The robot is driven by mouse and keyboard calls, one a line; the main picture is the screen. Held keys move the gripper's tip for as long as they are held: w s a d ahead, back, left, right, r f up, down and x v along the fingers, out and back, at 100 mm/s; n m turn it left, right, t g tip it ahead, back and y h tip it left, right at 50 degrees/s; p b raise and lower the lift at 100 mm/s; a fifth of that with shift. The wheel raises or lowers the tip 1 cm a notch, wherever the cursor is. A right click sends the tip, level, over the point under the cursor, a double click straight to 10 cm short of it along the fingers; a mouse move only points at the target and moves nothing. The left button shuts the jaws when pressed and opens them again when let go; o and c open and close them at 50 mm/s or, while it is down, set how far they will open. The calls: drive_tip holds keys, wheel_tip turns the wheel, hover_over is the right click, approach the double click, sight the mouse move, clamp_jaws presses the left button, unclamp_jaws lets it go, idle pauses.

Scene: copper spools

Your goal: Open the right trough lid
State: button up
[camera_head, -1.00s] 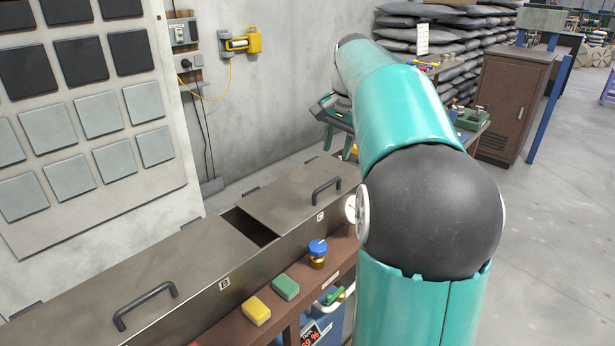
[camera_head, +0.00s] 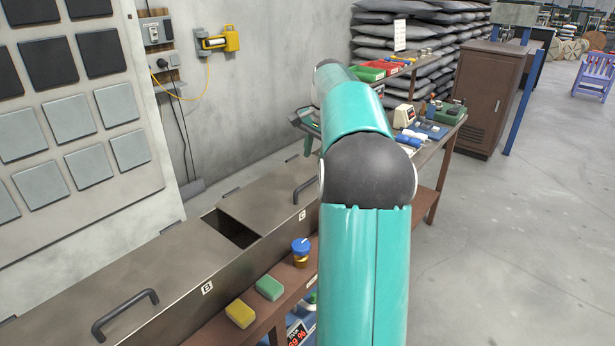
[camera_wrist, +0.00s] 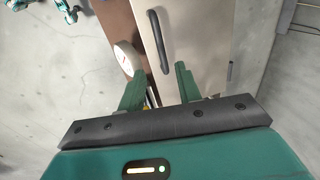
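The right trough lid (camera_head: 262,197) is a brown-grey metal plate marked C, lying flat on the trough, with a dark bar handle (camera_head: 305,187) partly hidden by my arm. In the wrist view the lid (camera_wrist: 205,45) fills the upper middle, and its dark handle (camera_wrist: 160,42) runs lengthwise ahead of the fingers. My gripper (camera_wrist: 158,88) is open, its two green fingers apart with nothing held. The right finger lies nearly in line with the handle's near end; I cannot tell the height between them. In the head view my arm hides most of the gripper.
The left lid (camera_head: 125,282), marked B, has its own handle (camera_head: 125,315). A dark gap (camera_head: 230,228) lies between the lids. A ledge holds a yellow sponge (camera_head: 240,313), a green sponge (camera_head: 269,288) and a blue-capped jar (camera_head: 300,252). A cluttered workbench (camera_head: 430,150) stands beyond; open floor lies right.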

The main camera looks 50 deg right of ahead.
sight(309, 182)
drive_tip(key=f, duration=0.2)
drive_tip(key=w+f, duration=0.1)
drive_tip(key=f, duration=0.5)
drive_tip(key=shift+w+a+f, duration=0.1)
drive_tip(key=shift+w+f, duration=0.05)
drive_tip(key=shift+w, duration=0.25)
drive_tip(key=shift+c, duration=0.4)
clamp_jaws()
